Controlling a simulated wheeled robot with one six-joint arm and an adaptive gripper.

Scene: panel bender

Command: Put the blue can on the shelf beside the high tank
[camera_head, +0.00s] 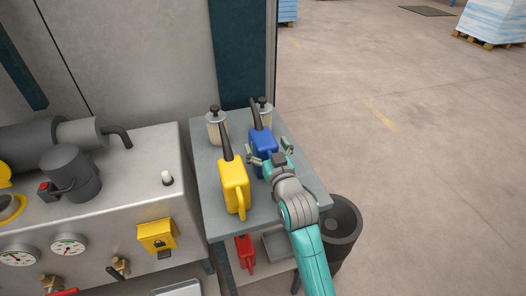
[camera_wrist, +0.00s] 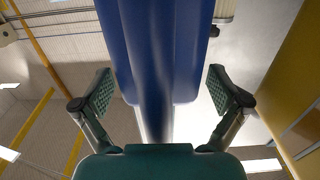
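The blue can (camera_head: 262,146) stands on the grey table, with its dark spout rising towards the back. My gripper (camera_head: 271,154) is at the near side of the blue can, with one finger towards each side. In the wrist view, the blue can (camera_wrist: 183,50) fills the upper middle, between and beyond the two spread finger pads of my gripper (camera_wrist: 161,92).
A yellow can (camera_head: 235,186) stands close left of the blue can. Two capped clear jars, one at left (camera_head: 217,127) and one at right (camera_head: 265,108), stand behind. A red can (camera_head: 245,250) is on the lower level.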

